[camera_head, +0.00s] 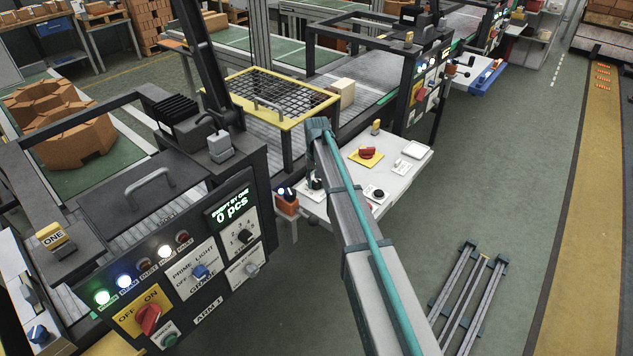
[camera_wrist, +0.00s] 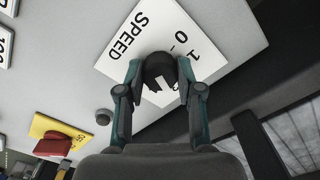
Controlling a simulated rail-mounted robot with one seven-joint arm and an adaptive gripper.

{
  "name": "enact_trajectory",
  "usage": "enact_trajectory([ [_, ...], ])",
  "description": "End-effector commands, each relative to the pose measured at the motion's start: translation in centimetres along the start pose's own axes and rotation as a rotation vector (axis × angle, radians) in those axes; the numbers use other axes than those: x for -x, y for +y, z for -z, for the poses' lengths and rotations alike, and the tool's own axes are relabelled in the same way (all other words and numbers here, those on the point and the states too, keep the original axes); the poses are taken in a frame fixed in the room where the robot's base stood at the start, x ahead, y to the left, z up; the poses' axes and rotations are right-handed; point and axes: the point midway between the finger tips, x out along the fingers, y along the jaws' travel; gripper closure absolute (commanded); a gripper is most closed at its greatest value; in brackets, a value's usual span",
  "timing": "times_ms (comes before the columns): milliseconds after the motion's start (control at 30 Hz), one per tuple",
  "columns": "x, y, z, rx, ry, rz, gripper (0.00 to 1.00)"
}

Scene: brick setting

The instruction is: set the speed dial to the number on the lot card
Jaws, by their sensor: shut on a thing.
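In the wrist view, the speed dial (camera_wrist: 158,65) is a round black knob with a white mark on a white plate (camera_wrist: 118,62). The plate reads SPEED, with 0 and 1 beside the knob; the rest of its scale is hidden. My gripper (camera_wrist: 160,82) is shut on the knob, one finger on each side. The white mark points toward the bottom of the picture, and I cannot tell which number it meets. In the head view my arm covers most of this spot. A small sign reading ONE (camera_head: 52,238) stands at left; I cannot tell if it is the lot card.
A red knob on a yellow plate (camera_wrist: 55,142) sits beside the dial; it also shows in the head view (camera_head: 367,153). A dark bar (camera_wrist: 262,145) runs close on the right in the wrist view. A control panel (camera_head: 235,270) stands at left.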

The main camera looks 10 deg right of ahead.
Motion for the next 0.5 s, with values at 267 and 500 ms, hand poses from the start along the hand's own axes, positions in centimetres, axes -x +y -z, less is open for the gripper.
enact_trajectory([
  [267,0.07,-0.01,0.07,0.001,0.002,0.000,0.56],
  [500,0.03,-0.01,0.03,0.002,0.001,0.000,0.39],
])
